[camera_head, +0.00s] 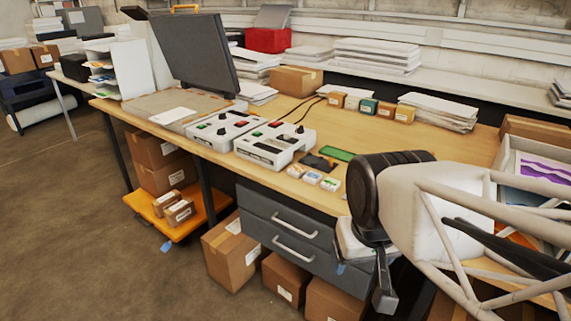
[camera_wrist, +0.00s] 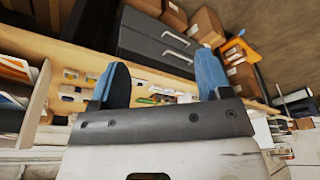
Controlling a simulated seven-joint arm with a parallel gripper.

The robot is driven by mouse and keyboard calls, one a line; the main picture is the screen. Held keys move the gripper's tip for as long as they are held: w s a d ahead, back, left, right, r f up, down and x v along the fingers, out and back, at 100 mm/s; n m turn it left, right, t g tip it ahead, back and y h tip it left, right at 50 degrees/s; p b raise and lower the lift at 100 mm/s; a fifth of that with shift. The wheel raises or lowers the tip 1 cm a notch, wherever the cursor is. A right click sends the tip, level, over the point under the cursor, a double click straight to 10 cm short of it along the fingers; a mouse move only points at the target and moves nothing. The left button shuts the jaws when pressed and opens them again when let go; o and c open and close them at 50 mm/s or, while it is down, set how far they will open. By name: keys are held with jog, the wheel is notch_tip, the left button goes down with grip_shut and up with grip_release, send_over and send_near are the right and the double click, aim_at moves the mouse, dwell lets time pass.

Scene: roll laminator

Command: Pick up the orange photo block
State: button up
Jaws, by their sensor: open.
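Three small photo blocks sit in a row near the front edge of the wooden table in the head view. The leftmost, with an orange-toned top, looks like the orange photo block (camera_head: 296,172). Beside it are a blue-marked block (camera_head: 313,178) and a green-marked block (camera_head: 330,184). My gripper (camera_wrist: 160,75) is open and empty, its blue fingertips spread apart in the wrist view. In the head view my arm end is at the right of the blocks, apart from them. Small items show between and beyond the fingers in the wrist view, too small to identify.
Two grey control boxes (camera_head: 222,129) (camera_head: 274,144) stand left of the blocks. A green strip (camera_head: 337,154) and a dark item (camera_head: 318,163) lie just behind them. Several small boxes and paper stacks (camera_head: 438,111) stand at the back. A tray (camera_head: 508,165) is at the right.

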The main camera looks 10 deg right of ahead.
jog(key=w+r+m, duration=0.2)
jog(key=w+r, duration=0.2)
jog(key=w, duration=1.2)
jog(key=m+g, duration=0.3)
jog(key=m, duration=0.4)
send_over(298, 168)
jog(key=f, duration=1.7)
jog(key=shift+s+a, duration=0.1)
jog(key=shift+s, duration=0.2)
jog(key=shift+w+f+m, duration=0.15)
jog(key=shift+w+m, duration=0.05)
jog(key=shift+m, duration=0.1)
jog(key=shift+f, duration=0.1)
jog(key=shift+f, duration=1.2)
